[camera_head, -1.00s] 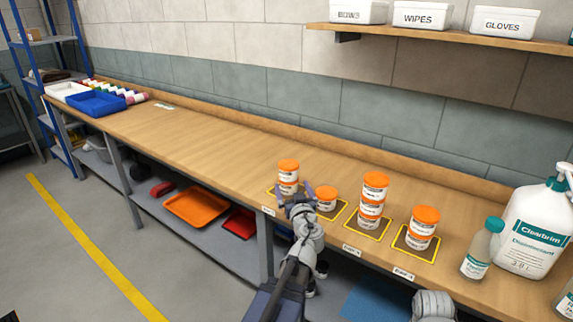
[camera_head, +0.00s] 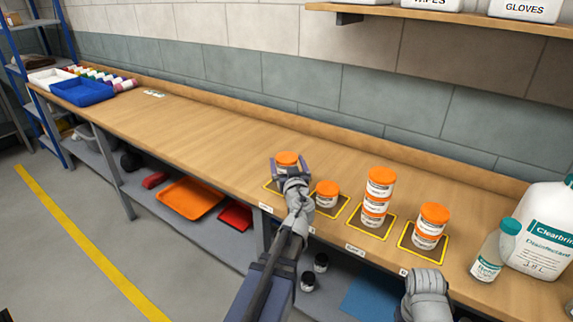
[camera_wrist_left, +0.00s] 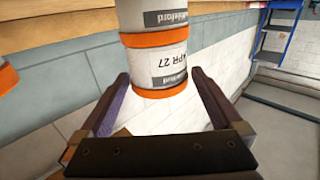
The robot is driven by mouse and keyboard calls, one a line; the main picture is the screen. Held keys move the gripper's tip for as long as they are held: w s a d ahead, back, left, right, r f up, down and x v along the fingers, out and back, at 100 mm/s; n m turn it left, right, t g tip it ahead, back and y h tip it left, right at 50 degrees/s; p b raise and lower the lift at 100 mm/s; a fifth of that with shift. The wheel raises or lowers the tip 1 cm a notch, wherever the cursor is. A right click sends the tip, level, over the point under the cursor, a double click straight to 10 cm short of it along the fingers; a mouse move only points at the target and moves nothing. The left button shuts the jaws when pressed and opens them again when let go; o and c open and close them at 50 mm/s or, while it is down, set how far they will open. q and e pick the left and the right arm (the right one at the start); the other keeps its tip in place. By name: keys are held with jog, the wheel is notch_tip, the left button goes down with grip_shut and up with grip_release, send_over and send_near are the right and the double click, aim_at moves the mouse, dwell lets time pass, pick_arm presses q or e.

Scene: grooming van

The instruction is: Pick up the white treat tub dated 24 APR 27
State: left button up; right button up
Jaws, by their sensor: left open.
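A stack of white tubs with orange lids (camera_head: 287,158) stands on the leftmost yellow-edged mat in the head view, its lower part hidden by my left gripper (camera_head: 288,169). In the left wrist view the stack appears upside down. The upper tub (camera_wrist_left: 157,66) there has a label reading "APR 27"; the day is not readable. My left gripper (camera_wrist_left: 164,85) is open, with its fingers on either side of that tub's orange lid (camera_wrist_left: 163,90). I cannot tell whether they touch it.
A single tub (camera_head: 326,194), a taller stack (camera_head: 377,203) and another stack (camera_head: 430,225) stand to the right on their own mats. A clear bottle (camera_head: 489,255) and a large disinfectant jug (camera_head: 543,235) are farther right. The bench's left stretch (camera_head: 190,135) is mostly clear.

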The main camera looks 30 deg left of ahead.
aim_at(285, 153)
pick_arm(q)
jog(key=shift+x, duration=2.65)
jog(key=shift+d+r, duration=0.1)
jog(key=c, duration=1.2)
